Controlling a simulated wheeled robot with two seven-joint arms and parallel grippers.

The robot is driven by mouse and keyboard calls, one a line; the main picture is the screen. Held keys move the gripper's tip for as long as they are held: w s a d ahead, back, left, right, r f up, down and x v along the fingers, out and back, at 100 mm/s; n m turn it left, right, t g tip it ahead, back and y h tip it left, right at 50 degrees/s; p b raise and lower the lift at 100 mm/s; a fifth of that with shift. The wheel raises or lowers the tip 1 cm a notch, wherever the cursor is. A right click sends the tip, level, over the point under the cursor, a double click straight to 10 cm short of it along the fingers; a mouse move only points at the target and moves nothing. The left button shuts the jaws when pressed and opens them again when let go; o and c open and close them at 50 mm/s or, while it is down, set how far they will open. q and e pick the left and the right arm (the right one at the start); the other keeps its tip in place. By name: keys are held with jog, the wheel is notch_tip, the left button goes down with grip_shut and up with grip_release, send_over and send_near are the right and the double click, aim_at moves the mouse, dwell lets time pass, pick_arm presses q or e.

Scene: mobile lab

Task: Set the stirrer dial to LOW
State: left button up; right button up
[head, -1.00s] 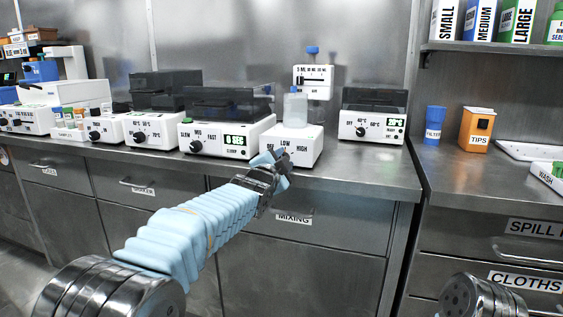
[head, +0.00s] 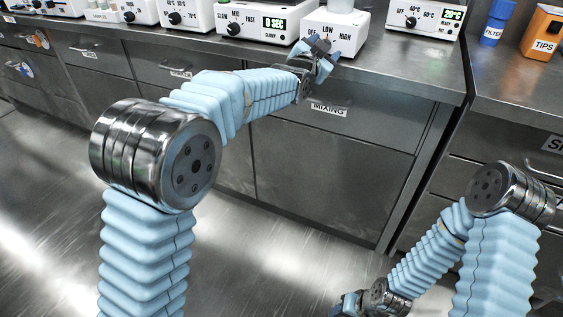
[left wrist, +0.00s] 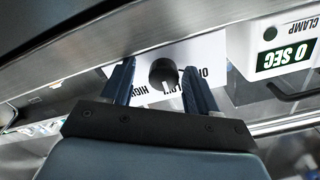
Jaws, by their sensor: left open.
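The white stirrer (head: 345,27) stands at the bench's front edge, labelled OFF, LOW and HIGH. Its dial is hidden by my left gripper in the head view. In the left wrist view, which is upside down, the round black dial (left wrist: 163,71) shows on the white front, between the two blue fingers. A pale mark on its rim faces the labels; I cannot tell its exact setting. My left gripper (head: 325,50) is open, its fingers either side of the dial in the picture; contact cannot be told. My right gripper (head: 346,303) hangs low at the bottom, its opening unclear.
A white shaker reading 0 SEC (head: 262,19) stands close left of the stirrer, and a heater (head: 424,19) stands to the right. The steel bench edge (head: 400,80) runs just under the left gripper. The MIXING drawer (head: 370,118) is below.

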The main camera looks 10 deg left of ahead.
pick_arm(q)
jog(key=s+a+n, duration=0.2)
jog(key=s+n, duration=0.1)
jog(key=s, duration=0.4)
jog(key=s+a+n, duration=0.3)
jog(key=s+n, duration=0.1)
jog(key=s, duration=0.2)
jog(key=s+a+f+g, duration=0.1)
jog(key=f+g, duration=0.1)
jog(key=f, duration=0.8)
jog(key=s+a+f+g+y, duration=0.1)
jog(key=f+g, duration=0.1)
jog(key=f, duration=0.8)
jog(key=s+a+f+n+g+y, duration=0.1)
jog(key=f+g, duration=0.2)
jog(key=f, duration=0.7)
jog(key=shift+a+f, duration=0.3)
jog(key=shift+f, duration=0.1)
pick_arm(e)
jog(key=shift+w+d+r, duration=0.1)
jog(key=shift+d+r, duration=0.3)
jog(key=shift+r, duration=0.35)
